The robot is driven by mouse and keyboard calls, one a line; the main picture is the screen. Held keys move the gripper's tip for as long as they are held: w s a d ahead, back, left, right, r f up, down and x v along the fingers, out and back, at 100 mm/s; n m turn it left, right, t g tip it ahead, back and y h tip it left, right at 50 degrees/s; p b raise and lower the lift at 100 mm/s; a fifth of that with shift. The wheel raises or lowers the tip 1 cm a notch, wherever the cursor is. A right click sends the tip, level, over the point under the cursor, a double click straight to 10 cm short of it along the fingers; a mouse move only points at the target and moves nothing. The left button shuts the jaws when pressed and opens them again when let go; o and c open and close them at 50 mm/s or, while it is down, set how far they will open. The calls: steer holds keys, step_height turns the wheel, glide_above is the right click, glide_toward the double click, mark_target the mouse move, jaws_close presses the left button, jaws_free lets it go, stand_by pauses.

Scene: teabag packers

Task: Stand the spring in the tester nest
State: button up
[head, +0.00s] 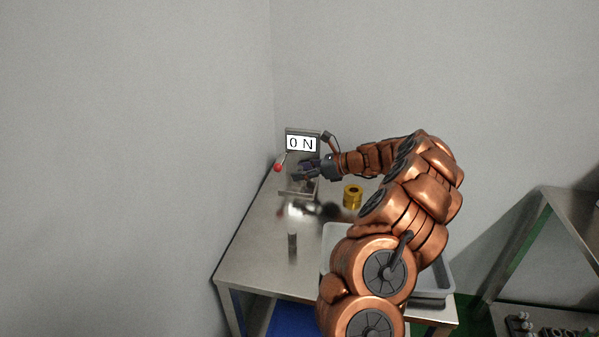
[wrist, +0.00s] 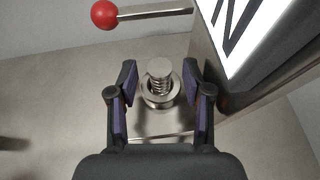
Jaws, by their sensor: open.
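The tester (head: 302,143) stands at the back of the steel table, its display reading 0 N. In the wrist view the spring (wrist: 159,87) stands about upright in the round metal nest (wrist: 147,101), its coils showing below a flat round metal top; I cannot tell whether that top is part of the spring or of the tester. My gripper (wrist: 160,82) is open, one finger on each side of the spring with gaps to both. In the head view my gripper (head: 306,170) is in front of the tester and hides the nest.
A lever with a red ball (wrist: 104,14) sticks out left of the tester. A brass ring-shaped part (head: 353,196) stands right of the tester, and a dark upright cylinder (head: 292,244) nearer the front. A grey tray (head: 335,235) is partly behind my arm. The table's left front is clear.

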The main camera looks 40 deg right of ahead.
steer(key=v, duration=1)
steer(key=shift+s+d+r, duration=0.15)
steer(key=shift+s+r, duration=0.05)
steer(key=shift+s, duration=0.1)
